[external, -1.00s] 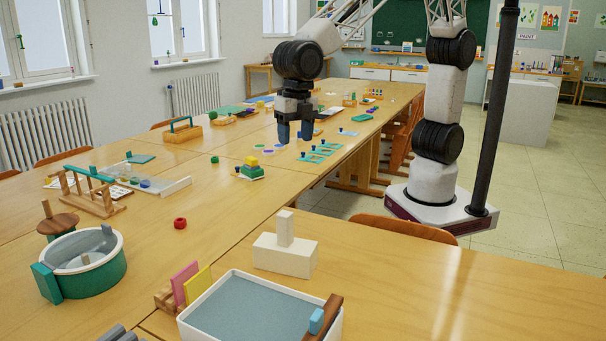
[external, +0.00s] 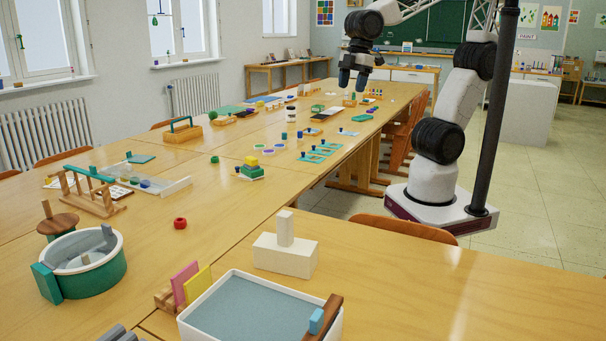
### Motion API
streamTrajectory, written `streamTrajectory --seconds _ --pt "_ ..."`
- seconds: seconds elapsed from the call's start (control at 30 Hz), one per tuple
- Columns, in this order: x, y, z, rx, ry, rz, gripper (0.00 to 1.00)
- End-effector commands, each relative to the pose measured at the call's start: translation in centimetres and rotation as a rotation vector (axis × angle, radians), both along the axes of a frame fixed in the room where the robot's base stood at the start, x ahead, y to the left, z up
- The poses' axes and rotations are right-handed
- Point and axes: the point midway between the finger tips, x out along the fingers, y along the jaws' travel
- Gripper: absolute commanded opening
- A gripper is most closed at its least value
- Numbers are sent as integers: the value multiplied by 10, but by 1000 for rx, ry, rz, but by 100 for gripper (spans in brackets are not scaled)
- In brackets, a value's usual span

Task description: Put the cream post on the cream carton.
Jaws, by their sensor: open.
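The cream carton (external: 284,259) is a low block on the near table, right of centre in the external view. The cream post (external: 285,229) stands upright on top of the carton, near its middle. My gripper (external: 353,83) is open, with nothing seen between its fingers. It is raised above the far part of the long table, well away from the carton and post.
A white tray (external: 187,324) with a blue-grey inside and a teal round tub (external: 105,276) stand in front. A red ring (external: 180,223) and a green stacked piece (external: 251,172) lie mid-table. Several small toys fill the far end. The table right of the carton is clear.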

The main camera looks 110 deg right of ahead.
Motion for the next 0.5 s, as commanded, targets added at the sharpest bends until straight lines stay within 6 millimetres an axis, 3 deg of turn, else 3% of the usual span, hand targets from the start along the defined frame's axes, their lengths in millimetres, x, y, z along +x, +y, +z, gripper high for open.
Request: streamTrajectory --seconds 0.1,0.23,0.5 --pt "-33 -14 -1 26 -18 -159 59" --pt "-62 -25 -6 51 -32 -308 59" --pt "-90 -34 -12 80 -45 -465 59"
